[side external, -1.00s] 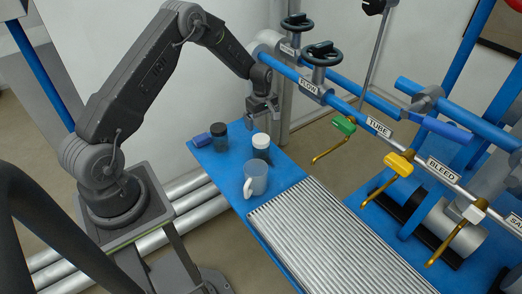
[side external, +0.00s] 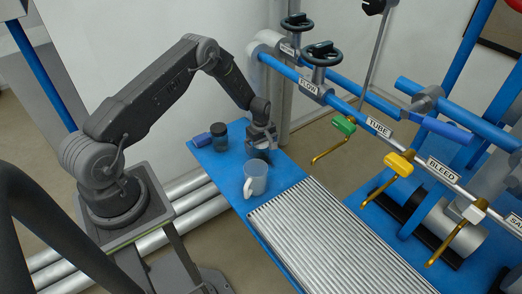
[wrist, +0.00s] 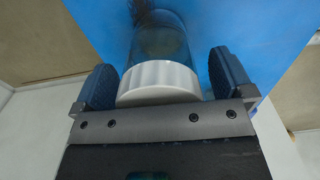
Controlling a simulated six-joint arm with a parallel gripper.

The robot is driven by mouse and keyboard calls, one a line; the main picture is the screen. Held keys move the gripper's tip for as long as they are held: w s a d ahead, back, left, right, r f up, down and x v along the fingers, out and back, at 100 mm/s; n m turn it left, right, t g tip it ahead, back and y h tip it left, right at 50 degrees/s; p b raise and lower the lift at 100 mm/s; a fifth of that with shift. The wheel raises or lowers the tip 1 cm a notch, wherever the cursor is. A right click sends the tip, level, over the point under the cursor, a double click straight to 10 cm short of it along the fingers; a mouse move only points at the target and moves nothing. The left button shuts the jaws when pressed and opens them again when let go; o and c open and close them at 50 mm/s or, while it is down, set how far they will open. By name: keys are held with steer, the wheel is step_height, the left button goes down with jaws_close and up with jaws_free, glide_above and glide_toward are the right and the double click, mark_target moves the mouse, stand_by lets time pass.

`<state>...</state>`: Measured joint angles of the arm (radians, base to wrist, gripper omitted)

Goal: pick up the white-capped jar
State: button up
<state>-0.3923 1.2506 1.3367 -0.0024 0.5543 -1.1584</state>
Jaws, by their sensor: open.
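The white-capped jar shows in the wrist view (wrist: 159,82), its ribbed white cap facing me and its clear body beyond it. My gripper (wrist: 160,85) is open, with one dark blue finger pad on each side of the cap and a visible gap on both sides. In the side view my gripper (side external: 261,142) is low over the blue table and hides the cap and most of the jar (side external: 261,157). The jar stands upright.
A clear mug (side external: 256,178) stands in front of the jar. A ribbed metal rack (side external: 340,235) covers the front of the blue table (side external: 205,158). Pipes with valve handles (side external: 343,125) run at the right.

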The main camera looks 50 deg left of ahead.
steer(key=shift+c, duration=0.3)
steer(key=c, duration=1)
steer(key=shift+o, duration=0.2)
